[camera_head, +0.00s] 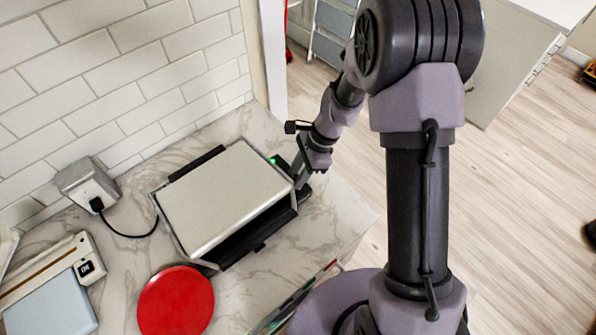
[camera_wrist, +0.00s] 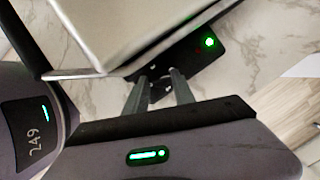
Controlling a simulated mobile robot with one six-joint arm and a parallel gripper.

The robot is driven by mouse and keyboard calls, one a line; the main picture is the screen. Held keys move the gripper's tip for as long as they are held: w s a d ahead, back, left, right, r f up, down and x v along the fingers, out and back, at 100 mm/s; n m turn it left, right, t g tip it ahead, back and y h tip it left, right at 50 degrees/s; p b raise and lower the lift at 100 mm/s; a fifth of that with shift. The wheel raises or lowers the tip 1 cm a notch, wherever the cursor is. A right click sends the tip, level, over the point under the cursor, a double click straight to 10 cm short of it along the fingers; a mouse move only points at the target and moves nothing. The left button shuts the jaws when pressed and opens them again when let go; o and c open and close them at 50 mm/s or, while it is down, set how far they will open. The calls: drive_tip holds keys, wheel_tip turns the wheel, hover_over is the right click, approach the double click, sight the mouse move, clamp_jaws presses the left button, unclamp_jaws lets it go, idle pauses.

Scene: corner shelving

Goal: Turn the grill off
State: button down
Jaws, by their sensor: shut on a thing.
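The grill (camera_head: 225,195) stands on the marble counter, with a closed silver lid and a dark base. It also shows at the top of the wrist view (camera_wrist: 110,30). A green light (camera_wrist: 209,41) glows on the black control panel (camera_wrist: 195,58) at the grill's right side; it shows in the head view too (camera_head: 273,160). My gripper (camera_head: 296,176) is at that right side. In the wrist view its two fingers (camera_wrist: 158,80) are on a small dark knob (camera_wrist: 157,90) at the panel, shut on it. The knob is mostly hidden between the fingers, so its setting cannot be read.
A black cord runs from the grill to a wall outlet (camera_head: 88,185). A red plate (camera_head: 176,302) lies in front of the grill, and a kitchen scale (camera_head: 55,300) lies at left. The tiled wall (camera_head: 130,80) is close behind; open floor (camera_head: 520,200) lies to the right.

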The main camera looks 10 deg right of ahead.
drive_tip(key=shift+w+a+n+g+h+p, duration=0.15)
drive_tip(key=shift+n+g+h+p, duration=0.2)
drive_tip(key=shift+n, duration=0.8)
drive_tip(key=shift+w+d+n+g+h+p, duration=0.15)
drive_tip(key=shift+n+g+p, duration=0.25)
drive_tip(key=shift+n, duration=0.75)
drive_tip(key=shift+a, duration=0.1)
drive_tip(key=c, duration=1)
unclamp_jaws()
drive_tip(key=shift+c, duration=0.2)
drive_tip(key=p+v, duration=0.3)
drive_tip(key=v, duration=1.4)
drive_tip(key=shift+w+r, duration=0.2)
